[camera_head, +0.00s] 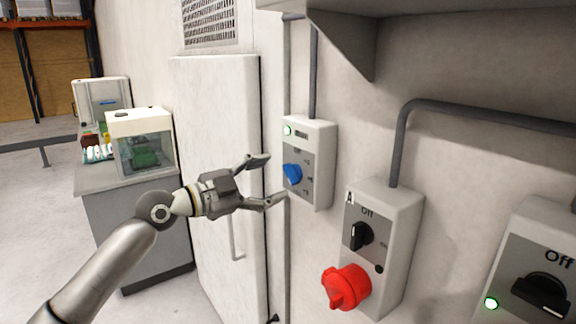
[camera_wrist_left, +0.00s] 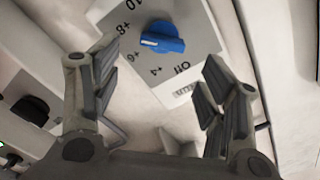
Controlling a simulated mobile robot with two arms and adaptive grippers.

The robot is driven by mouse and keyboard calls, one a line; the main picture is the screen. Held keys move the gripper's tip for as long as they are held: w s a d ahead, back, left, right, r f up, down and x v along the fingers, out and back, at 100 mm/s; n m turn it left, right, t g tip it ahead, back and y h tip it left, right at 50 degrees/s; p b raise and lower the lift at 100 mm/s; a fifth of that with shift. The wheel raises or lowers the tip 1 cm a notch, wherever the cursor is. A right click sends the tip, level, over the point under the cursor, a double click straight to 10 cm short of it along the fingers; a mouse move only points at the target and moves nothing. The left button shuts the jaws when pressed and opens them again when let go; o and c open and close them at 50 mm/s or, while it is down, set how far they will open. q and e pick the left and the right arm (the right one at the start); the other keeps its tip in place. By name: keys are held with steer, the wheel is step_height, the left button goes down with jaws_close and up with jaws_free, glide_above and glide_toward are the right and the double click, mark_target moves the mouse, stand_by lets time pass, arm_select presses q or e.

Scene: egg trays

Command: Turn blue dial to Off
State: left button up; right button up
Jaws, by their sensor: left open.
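The blue dial (camera_head: 292,174) sits on the front of a light grey wall box (camera_head: 323,165). In the left wrist view the blue dial (camera_wrist_left: 165,38) is unobstructed, on a grey plate with 10, +8, +6, +4 and Off. Its white mark points left, around +8 and +6; Off is below the dial, slightly right. My left gripper (camera_head: 273,178) is open and empty, just left of the dial. In the wrist view the open fingers (camera_wrist_left: 160,72) are spread to either side below the dial, apart from it. My right gripper is not in view.
A second box (camera_head: 400,225) with a black knob (camera_head: 361,236) and a red knob (camera_head: 346,287) is to the right. Another box (camera_head: 540,235) is at the far right. A white cabinet (camera_head: 215,110) stands behind my left gripper. A pipe (camera_head: 312,70) runs above the dial box.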

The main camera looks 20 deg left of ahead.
mark_target(287, 175)
arm_select(q)
steer(key=p+x, duration=0.1)
steer(key=x, duration=0.2)
steer(key=shift+w+d, duration=0.1)
steer(key=shift+w, duration=0.35)
steer(key=shift+p+x, duration=0.4)
steer(key=shift+x, duration=0.45)
steer(key=shift+w+d+f, duration=0.1)
steer(key=shift+w+f, duration=0.05)
steer(key=shift+c, duration=0.9)
steer(key=c, duration=0.8)
steer(key=shift+c, duration=0.2)
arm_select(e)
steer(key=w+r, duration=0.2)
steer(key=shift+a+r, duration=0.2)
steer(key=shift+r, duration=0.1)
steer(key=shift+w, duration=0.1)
